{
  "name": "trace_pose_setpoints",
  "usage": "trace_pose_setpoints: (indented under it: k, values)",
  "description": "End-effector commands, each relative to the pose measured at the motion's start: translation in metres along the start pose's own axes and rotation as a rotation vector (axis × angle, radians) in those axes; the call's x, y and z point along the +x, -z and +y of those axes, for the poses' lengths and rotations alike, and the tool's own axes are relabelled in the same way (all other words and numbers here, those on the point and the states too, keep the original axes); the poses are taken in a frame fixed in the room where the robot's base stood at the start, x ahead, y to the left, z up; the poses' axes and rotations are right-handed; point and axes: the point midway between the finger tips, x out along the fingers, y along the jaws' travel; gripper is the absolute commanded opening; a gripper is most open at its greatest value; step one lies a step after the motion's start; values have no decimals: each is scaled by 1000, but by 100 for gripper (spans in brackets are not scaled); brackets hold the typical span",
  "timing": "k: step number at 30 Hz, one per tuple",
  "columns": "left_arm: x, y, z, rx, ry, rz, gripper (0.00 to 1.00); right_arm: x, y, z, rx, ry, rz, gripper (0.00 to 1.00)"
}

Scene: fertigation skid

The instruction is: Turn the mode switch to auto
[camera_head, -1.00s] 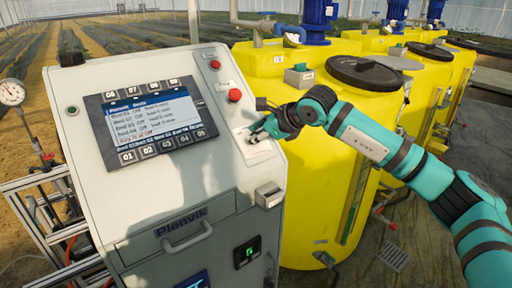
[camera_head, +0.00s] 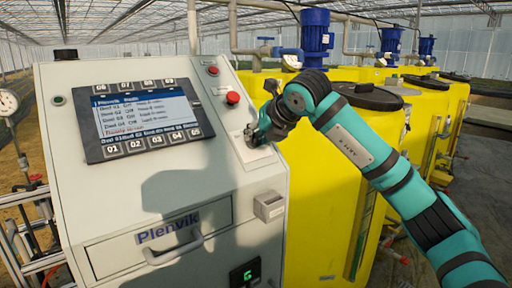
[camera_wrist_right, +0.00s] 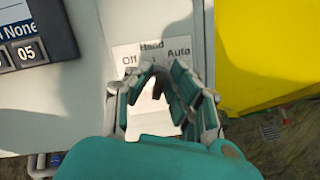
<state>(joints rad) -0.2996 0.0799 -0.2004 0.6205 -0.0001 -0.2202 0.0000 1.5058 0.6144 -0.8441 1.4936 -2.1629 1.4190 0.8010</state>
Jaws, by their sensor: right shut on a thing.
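The mode switch (camera_wrist_right: 158,84) is a small dark knob on a white label plate (camera_wrist_right: 151,118) marked Off, Hand and Auto. Off is at the left, Hand at the top and Auto at the right. My right gripper (camera_wrist_right: 160,88) is shut on the knob, with a finger on each side of it. In the head view my right gripper (camera_head: 257,136) is at the plate on the cabinet's right side and hides the knob. The fingers cover much of the knob, so I cannot tell clearly which mark it points to. My left gripper is in neither view.
The grey cabinet (camera_head: 90,205) carries a screen (camera_head: 140,118) with numbered keys, two red buttons (camera_head: 233,98), a grey box (camera_head: 269,206) and a drawer handle (camera_head: 175,248). Yellow tanks (camera_head: 310,215) with blue motors (camera_head: 316,38) stand close on the right, behind my right arm.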

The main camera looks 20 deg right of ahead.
Motion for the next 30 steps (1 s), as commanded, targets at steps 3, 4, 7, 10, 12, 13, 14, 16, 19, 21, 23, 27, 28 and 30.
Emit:
trace_pose_setpoints:
  k: [3,4,7,10,12,13,14,16,19,21,23,27,28,30]
  values:
    - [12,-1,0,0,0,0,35,3,3,-1,93,21,3,0]
    - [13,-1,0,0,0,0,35,2,3,-1,115,26,3,0]
    - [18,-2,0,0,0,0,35,2,3,-1,183,41,3,0]
    - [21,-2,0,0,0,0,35,2,2,-1,240,54,3,0]
    - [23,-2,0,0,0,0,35,2,2,-2,273,61,3,0]
    - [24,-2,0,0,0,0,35,2,2,-1,286,64,3,0]
    - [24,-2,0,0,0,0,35,1,2,-1,296,67,3,0]
    - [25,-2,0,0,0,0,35,1,2,-1,319,71,4,0]
    - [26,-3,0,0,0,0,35,1,2,-1,340,75,4,0]
    - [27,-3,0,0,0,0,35,1,1,-1,351,77,4,0]
    - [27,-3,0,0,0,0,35,1,1,-1,356,79,4,0]
    - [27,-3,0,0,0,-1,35,1,1,-1,359,80,4,0]
    - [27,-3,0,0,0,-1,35,0,1,-1,359,80,4,0]
    - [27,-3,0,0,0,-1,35,0,1,-1,359,80,4,0]
